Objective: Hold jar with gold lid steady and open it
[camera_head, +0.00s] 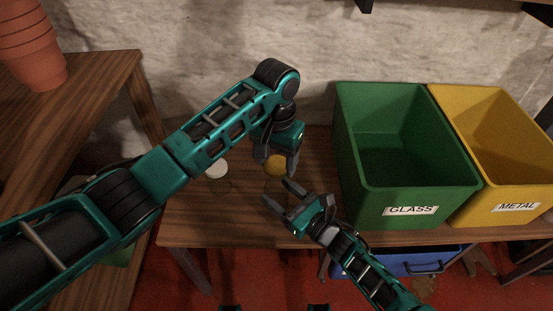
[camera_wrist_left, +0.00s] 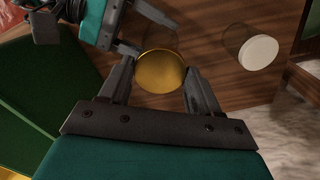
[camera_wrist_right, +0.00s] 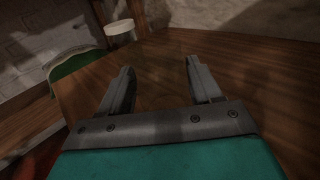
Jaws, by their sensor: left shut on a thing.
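The jar with the gold lid (camera_head: 275,165) stands on the wooden table, its clear glass body faint below the lid. My left gripper (camera_head: 277,166) reaches down from above and is shut on the gold lid, one finger on either side. The left wrist view shows the round lid (camera_wrist_left: 160,72) between its fingers. My right gripper (camera_head: 277,191) is low at the front of the jar, with its fingers apart. In the right wrist view the fingers (camera_wrist_right: 159,68) are spread, and the clear glass is hard to make out between them.
A second clear jar with a white lid (camera_head: 217,169) stands to the left on the table. A green GLASS bin (camera_head: 410,190) and a yellow METAL bin (camera_head: 510,195) stand at the right. Terracotta pots (camera_head: 35,60) are on another table at the left. A blue container (camera_head: 400,263) is below.

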